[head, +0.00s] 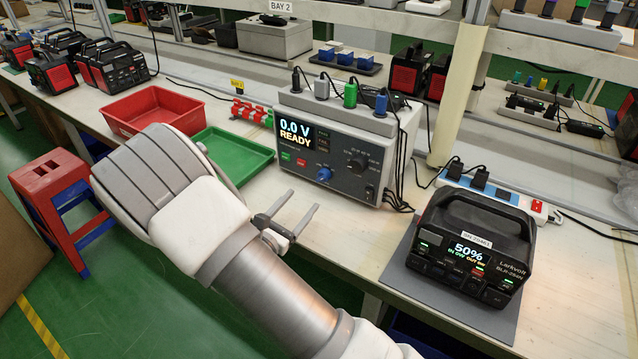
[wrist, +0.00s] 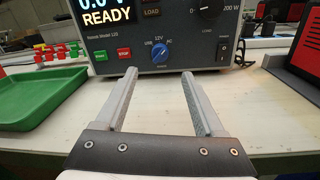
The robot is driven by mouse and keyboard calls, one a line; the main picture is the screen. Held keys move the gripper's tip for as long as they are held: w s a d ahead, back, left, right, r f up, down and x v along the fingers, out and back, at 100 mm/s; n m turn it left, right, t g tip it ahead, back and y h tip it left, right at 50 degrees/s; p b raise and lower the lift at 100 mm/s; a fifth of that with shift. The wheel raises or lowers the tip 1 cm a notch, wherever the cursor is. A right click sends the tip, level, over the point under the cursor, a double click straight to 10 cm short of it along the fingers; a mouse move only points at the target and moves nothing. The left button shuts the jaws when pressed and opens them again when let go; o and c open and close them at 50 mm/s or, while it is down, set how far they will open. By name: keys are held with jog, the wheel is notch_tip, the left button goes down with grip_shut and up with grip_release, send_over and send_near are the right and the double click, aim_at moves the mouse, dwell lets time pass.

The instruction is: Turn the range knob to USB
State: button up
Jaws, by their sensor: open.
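The tester (head: 335,148) is a grey box on the bench, its screen reading 0.0 V READY. Its blue range knob (head: 323,174) is low on the front panel. In the wrist view the blue knob (wrist: 161,53) has the labels USB at left, 12V above and AC at right. My gripper (head: 301,200) is open and empty, in front of the panel and apart from the knob. In the wrist view the knob shows beyond and between the open fingers (wrist: 158,75).
A larger black load knob (head: 357,162) sits up and right of the range knob. Green and red buttons (wrist: 111,54) are to its left. A green tray (head: 232,155) lies left of the tester, and a black power station (head: 470,245) stands at right. Bench before the panel is clear.

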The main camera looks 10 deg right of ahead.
aim_at(320, 180)
jog(key=b+x, duration=0.1)
jog(key=x, duration=0.8)
jog(key=shift+w+d, duration=0.25)
jog(key=shift+c, duration=0.3)
grip_shut()
